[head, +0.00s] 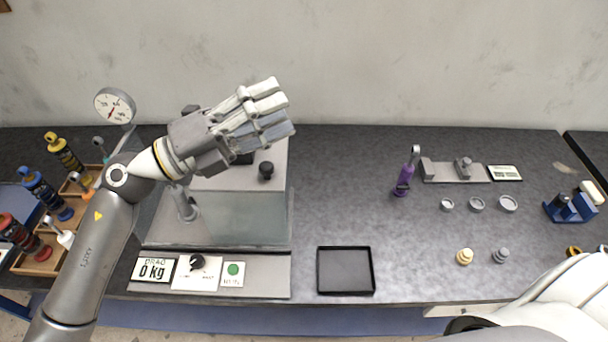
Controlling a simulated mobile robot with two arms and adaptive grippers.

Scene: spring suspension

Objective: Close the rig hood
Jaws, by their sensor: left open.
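The test rig (272,272) stands on the left half of the bench, with a grey base and a pale back part. A see-through, grey-green pane (240,215), which looks like the rig hood, lies across its front half; I cannot tell how far it is open. A black knob (266,171) and a grey post (184,205) show on the rig. My left gripper (268,108) is open and empty above the rig's back part, its fingers pointing right. It hides part of the rig's rear. My right gripper is not in view.
A front panel holds a "0 kg" display (153,269), a dial (197,263) and a green button (233,269). A round gauge (115,105) stands behind my left arm. A black tray (345,270) and a purple damper (403,181) are to the right. The bench middle is mostly clear.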

